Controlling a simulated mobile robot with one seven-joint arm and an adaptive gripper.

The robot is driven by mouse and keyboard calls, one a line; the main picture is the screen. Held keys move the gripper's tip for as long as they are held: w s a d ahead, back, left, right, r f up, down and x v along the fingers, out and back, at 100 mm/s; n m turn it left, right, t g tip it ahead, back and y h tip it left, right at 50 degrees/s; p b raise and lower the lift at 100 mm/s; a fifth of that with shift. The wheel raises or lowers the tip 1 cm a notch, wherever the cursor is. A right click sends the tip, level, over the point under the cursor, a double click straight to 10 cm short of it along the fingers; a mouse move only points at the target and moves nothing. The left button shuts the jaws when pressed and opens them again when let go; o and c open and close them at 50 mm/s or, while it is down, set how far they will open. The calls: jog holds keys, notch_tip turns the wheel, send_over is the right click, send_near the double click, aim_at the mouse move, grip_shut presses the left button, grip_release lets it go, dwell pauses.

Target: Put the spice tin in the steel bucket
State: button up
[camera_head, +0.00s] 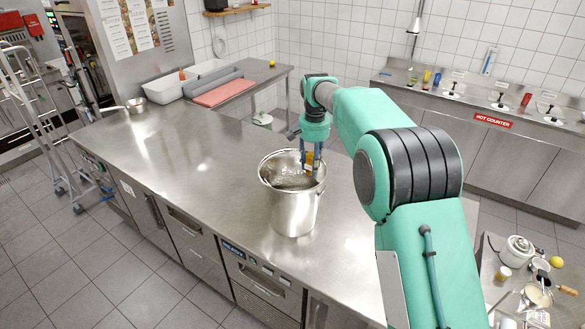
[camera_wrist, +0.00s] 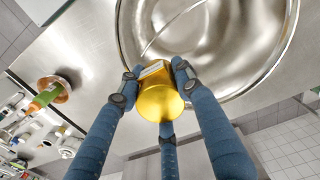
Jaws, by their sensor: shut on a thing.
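The steel bucket (camera_head: 293,212) stands upright on the steel counter, its open mouth facing up. In the wrist view the bucket's rim and shiny inside (camera_wrist: 225,45) fill the upper part. The spice tin (camera_wrist: 160,97) has a gold end and a pale label; it also shows as a small orange-yellow patch in the head view (camera_head: 309,158). My gripper (camera_head: 311,172) is shut on the tin, with blue fingers around it in the wrist view (camera_wrist: 155,80). The tin is at the bucket's mouth, near its right back rim. Its exact height against the rim is unclear.
The steel counter (camera_head: 180,170) is mostly clear left of the bucket. A small pan (camera_head: 136,105), a white tub (camera_head: 168,88) and a red board (camera_head: 224,92) are at its far end. A cluttered side table (camera_head: 500,285) stands at the lower right.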

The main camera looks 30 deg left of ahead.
jog(key=a+f, duration=0.3)
jog(key=f, duration=1.6)
jog(key=shift+f, duration=3.1)
jog(key=shift+f, duration=0.15)
jog(key=shift+f+p, duration=0.3)
jog(key=shift+f, duration=1.45)
jog(key=shift+f, duration=0.15)
jog(key=o, duration=1.1)
jog(key=shift+o, duration=0.3)
